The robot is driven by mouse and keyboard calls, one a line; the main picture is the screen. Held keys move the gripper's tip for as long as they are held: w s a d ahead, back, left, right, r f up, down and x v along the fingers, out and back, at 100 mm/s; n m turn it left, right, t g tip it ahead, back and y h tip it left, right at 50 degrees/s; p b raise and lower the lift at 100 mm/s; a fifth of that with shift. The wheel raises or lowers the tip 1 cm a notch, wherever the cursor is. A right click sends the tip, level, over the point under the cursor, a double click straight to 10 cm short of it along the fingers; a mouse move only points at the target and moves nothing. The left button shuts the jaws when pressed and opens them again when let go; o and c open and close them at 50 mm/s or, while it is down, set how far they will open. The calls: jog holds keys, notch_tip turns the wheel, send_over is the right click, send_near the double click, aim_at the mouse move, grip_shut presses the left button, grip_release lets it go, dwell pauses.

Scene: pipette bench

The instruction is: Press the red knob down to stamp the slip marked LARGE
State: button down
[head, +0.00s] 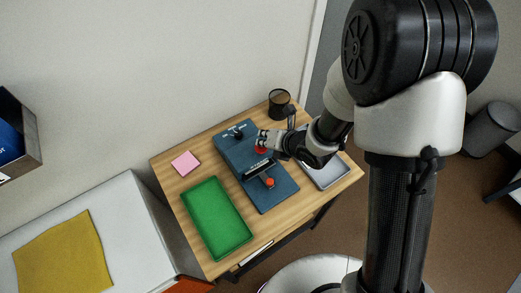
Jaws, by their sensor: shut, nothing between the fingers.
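A blue stamping device (275,197) lies on the wooden table. A dark knob or lever (238,132) sits at the device's far end beside small white marks. My gripper (261,139) is shut and empty, over the middle of the device. I cannot tell whether it touches the red part below it. No slip marked LARGE can be made out.
A green tray (216,216) lies left of the device, with a pink pad (185,163) behind it. A black cup (279,100) stands at the back. A grey tray (328,174) lies at right, partly behind my arm.

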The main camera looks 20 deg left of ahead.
jog(key=shift+f+b, duration=1.05)
jog(key=shift+b, duration=0.2)
dwell(0.8)
jog(key=shift+r, duration=0.1)
jog(key=shift+r+p, duration=1.05)
jog(key=shift+r, duration=0.95)
notch_tip(320, 180, up, 6)
jog(key=p, duration=0.3)
